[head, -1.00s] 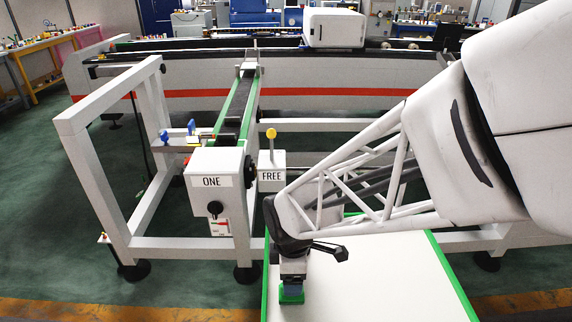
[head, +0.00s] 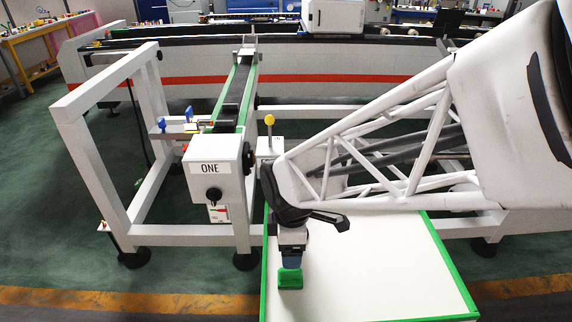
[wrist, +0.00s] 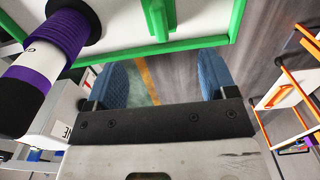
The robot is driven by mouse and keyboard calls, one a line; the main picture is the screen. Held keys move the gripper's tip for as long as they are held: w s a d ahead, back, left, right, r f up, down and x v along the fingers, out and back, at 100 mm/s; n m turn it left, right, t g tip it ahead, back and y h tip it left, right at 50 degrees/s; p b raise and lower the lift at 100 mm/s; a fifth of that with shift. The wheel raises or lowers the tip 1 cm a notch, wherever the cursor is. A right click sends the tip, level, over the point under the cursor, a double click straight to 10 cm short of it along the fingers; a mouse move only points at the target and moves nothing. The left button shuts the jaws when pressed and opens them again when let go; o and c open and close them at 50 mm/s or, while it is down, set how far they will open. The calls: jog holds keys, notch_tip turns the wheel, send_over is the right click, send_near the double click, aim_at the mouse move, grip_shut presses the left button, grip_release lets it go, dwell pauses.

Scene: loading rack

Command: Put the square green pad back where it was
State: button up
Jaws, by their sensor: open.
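The square green pad (head: 290,278) shows as a small green block on the white, green-edged board (head: 375,270), near its left side. My gripper (head: 291,263) points down directly above the pad, with its blue fingers close to the pad's top. I cannot tell whether they touch it. In the wrist view the two blue fingers (wrist: 163,85) are spread apart, with only floor showing between them. The pad is not clearly identifiable in that view.
A white box marked ONE (head: 212,168) stands left of the board, with a yellow-knobbed lever (head: 269,120) beside it. A narrow green-edged track (head: 236,95) runs back from the box. A purple and black cylinder (wrist: 55,45) appears at the wrist view's left.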

jog(key=shift+d+r, duration=0.1)
jog(key=s+d+r+m+t, duration=0.1)
jog(key=s+d+r+m, duration=0.3)
jog(key=d+r+m, duration=0.2)
jog(key=s+d+r+m+t, duration=0.1)
jog(key=s+d+r+m, duration=0.4)
jog(key=d+m, duration=0.5)
jog(key=shift+s+r+m+t, duration=0.15)
jog(key=shift+r+m+t, duration=0.15)
jog(key=shift+r+m, duration=0.75)
jog(key=shift+f, duration=0.15)
